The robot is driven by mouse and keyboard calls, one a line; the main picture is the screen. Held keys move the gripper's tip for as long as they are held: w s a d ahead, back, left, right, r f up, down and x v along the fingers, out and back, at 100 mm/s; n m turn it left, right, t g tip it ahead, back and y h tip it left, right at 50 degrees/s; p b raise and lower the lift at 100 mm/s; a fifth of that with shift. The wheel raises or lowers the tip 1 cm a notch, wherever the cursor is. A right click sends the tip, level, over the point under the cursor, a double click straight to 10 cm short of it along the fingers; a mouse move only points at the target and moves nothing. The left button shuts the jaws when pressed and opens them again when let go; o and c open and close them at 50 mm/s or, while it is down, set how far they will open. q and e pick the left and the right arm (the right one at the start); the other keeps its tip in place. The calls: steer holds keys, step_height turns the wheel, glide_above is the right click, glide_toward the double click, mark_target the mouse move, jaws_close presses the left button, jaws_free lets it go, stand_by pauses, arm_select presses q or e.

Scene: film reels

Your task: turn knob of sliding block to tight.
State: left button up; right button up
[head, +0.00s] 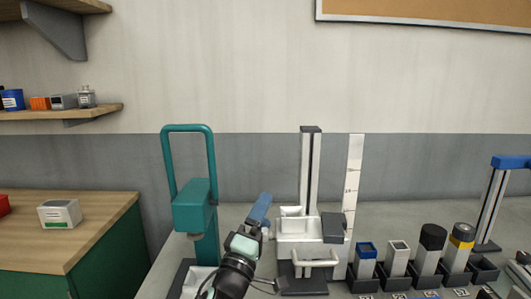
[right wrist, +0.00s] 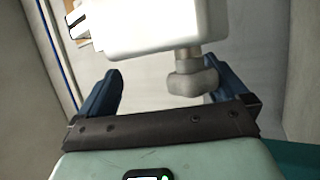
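The white sliding block (head: 297,224) sits low on an upright rail (head: 310,165) in the head view. In the right wrist view the block (right wrist: 150,28) fills the top, and its grey lobed knob (right wrist: 193,82) hangs from a short stem. My right gripper (head: 262,212) is at the left side of the block. Its two blue fingers stand apart, one on each side of the knob (right wrist: 160,92). The knob is nearer the right finger and overlaps it in the picture; I cannot tell if they touch. A clear gap shows at the left finger. My left gripper is not in view.
A teal stand (head: 193,205) with a looped handle is close to the left of my right arm. A white ruler strip (head: 352,185) stands right of the rail. Several small bins with canisters (head: 431,243) line the right. A wooden-topped cabinet (head: 100,215) is at left.

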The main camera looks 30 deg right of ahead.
step_height(320, 180, up, 11)
steer(key=s+m+h+p, duration=0.1)
steer(key=s+h, duration=0.1)
steer(key=shift+a+r, duration=0.15)
steer(key=shift+a, duration=0.25)
steer(key=r, duration=0.1)
steer(key=s+r+p, duration=0.1)
steer(key=r, duration=0.1)
steer(key=shift+s+a+r, duration=0.15)
steer(key=shift+a, duration=0.25)
steer(key=shift+c, duration=1.3)
arm_select(q)
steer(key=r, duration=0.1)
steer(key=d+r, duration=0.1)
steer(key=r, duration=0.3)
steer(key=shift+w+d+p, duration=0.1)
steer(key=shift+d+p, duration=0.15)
steer(key=shift+p, duration=0.1)
arm_select(e)
steer(key=shift+w+d+r, duration=0.15)
steer(key=shift+w+r, duration=0.2)
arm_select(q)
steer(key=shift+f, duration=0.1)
arm_select(e)
steer(key=shift+f, duration=0.1)
